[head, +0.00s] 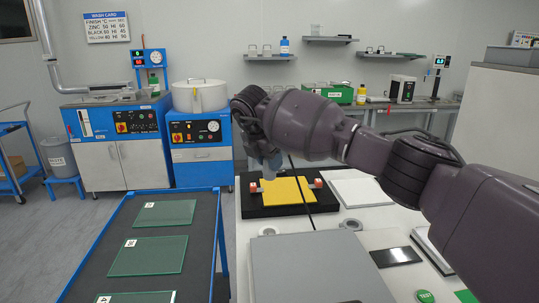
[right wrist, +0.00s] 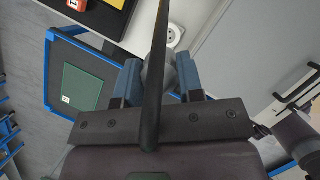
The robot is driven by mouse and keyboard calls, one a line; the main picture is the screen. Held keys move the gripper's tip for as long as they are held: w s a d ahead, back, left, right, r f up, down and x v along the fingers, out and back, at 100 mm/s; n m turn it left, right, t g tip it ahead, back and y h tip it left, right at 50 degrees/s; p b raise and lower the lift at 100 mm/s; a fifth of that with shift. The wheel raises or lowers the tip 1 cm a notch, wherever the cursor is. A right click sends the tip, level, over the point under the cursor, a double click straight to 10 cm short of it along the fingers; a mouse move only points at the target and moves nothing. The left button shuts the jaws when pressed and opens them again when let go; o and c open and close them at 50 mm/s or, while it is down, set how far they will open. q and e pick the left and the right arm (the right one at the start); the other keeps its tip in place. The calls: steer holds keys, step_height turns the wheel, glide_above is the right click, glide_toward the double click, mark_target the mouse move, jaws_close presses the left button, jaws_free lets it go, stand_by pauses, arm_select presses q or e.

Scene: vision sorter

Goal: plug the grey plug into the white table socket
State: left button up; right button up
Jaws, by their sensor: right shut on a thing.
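My right gripper (head: 262,160) reaches in from the right and points down above the left part of the table. In the right wrist view its two blue fingers (right wrist: 159,70) are shut on the grey plug (right wrist: 147,72), which is partly hidden behind a black cable (right wrist: 156,100). The white table socket (right wrist: 173,35) shows beyond the fingertips, apart from the plug. It also seems to show in the head view, near the table's left edge (head: 268,231). The plug's front end is hard to make out. My left gripper is not in view.
A black board (head: 257,208) bears a yellow plate (head: 286,190) between red-and-white blocks. A blue-framed cart (head: 205,237) with green glass sheets stands left of the table. A large grey panel (head: 315,268) lies in front, and another round fitting (head: 351,224) is to the right.

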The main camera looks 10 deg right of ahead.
steer(key=shift+f+b, duration=0.5)
steer(key=shift+f, duration=7.55)
steer(key=shift+f, duration=0.35)
steer(key=shift+f, duration=0.35)
steer(key=shift+f+p, duration=0.1)
steer(key=shift+p, duration=0.2)
steer(key=shift+f, duration=0.5)
